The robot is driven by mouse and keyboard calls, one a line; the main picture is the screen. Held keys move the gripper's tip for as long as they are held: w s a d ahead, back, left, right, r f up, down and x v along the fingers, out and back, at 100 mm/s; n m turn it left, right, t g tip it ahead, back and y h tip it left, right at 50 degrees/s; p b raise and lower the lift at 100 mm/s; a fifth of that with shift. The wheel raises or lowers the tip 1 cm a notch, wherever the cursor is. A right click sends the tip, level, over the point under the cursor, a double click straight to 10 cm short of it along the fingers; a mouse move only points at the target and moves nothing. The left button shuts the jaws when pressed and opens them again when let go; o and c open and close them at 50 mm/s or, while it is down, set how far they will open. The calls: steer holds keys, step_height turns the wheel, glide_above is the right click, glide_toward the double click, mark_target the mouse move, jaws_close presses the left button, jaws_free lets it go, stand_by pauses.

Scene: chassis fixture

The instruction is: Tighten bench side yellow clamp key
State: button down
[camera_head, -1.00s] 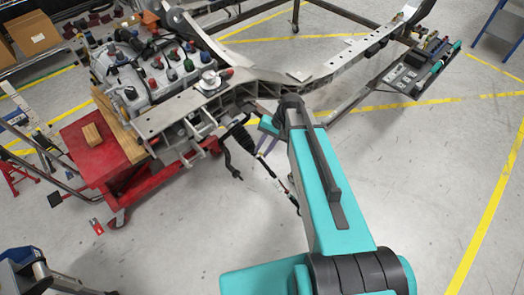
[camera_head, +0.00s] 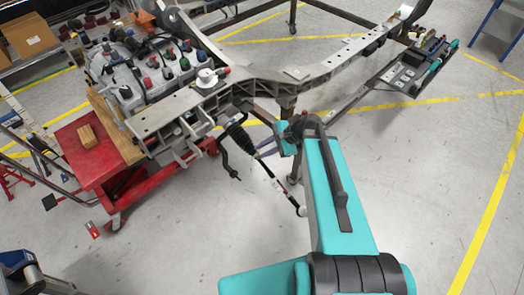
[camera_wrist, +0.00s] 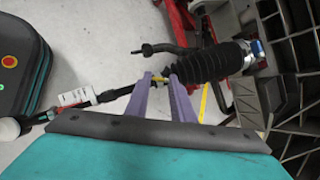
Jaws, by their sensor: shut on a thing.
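The yellow clamp key (camera_wrist: 158,80) is a small piece between my purple fingertips in the wrist view, mostly hidden by them. My gripper (camera_wrist: 160,77) is shut on it. It sits at the narrow end of the black ribbed boot (camera_wrist: 208,65), where a thin rod (camera_wrist: 115,94) runs out to the left. The boot also shows in the head view (camera_head: 238,133), hanging below the chassis frame, with my gripper (camera_head: 266,147) just right of it. The clamp band is too small to make out.
The chassis frame (camera_head: 262,76) spans above my gripper. A bent dark bar (camera_head: 226,160) hangs left of the boot. The rod has a white tag (camera_wrist: 76,97). A red lift table (camera_head: 92,150) stands at left.

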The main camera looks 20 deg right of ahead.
steer(key=m, duration=0.1)
steer(key=m+t+p, duration=0.1)
steer(key=m, duration=0.1)
steer(key=shift+s, duration=0.3)
steer(key=shift+r+m+t+p, duration=0.1)
steer(key=shift+m+t+p, duration=0.5)
steer(key=shift+m+p, duration=0.55)
steer(key=m+p, duration=0.2)
steer(key=m+t+h+p, duration=0.1)
steer(key=p, duration=0.1)
steer(key=shift+s+a+m, duration=0.15)
steer(key=shift+m, duration=0.2)
steer(key=m+p, duration=0.1)
steer(key=m+t+p, duration=0.1)
steer(key=m+h+p, duration=0.1)
steer(key=p, duration=0.1)
steer(key=shift+s+a+f+m+t, duration=0.1)
steer(key=shift+f+m+t, duration=0.2)
steer(key=shift+m, duration=0.1)
steer(key=c, duration=1.5)
jaws_free()
steer(key=shift+s+r, duration=0.1)
steer(key=shift+r, duration=0.1)
